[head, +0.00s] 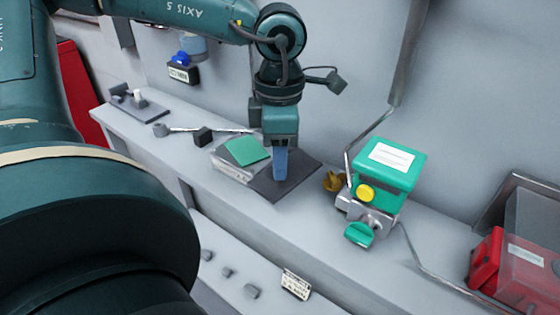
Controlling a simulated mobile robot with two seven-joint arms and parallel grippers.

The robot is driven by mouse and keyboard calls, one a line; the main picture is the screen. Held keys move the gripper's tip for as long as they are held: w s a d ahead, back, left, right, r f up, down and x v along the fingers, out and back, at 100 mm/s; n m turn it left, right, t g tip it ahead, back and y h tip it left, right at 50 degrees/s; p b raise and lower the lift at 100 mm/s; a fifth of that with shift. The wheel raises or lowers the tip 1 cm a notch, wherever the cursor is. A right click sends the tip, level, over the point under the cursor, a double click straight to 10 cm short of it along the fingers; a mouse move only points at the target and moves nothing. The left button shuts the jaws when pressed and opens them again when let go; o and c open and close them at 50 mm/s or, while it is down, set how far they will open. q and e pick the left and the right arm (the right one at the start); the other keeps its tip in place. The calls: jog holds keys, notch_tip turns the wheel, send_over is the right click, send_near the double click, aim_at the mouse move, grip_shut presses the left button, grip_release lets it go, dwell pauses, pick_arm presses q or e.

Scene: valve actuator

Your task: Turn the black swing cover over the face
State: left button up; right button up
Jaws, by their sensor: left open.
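A flat dark plate (300,178) lies on the shelf beside a low pale block with a green square face (247,151). It looks like the black swing cover, but I cannot tell whether the two are joined. The green face is uncovered. My left gripper (281,178) points down with blue fingers over the dark plate, just right of the green face. It is open, its fingers overlapping in this view; I cannot tell whether they touch the plate. My right gripper is not in view.
A green actuator box (385,166) with a yellow knob (365,193) stands right of the plate. A rod with a black block (203,137) lies to the left. A red bin (487,259) is at far right. Small grey knobs (251,291) sit on the lower ledge.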

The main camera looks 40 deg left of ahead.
pick_arm(q)
jog(key=shift+f, duration=0.95)
grip_shut()
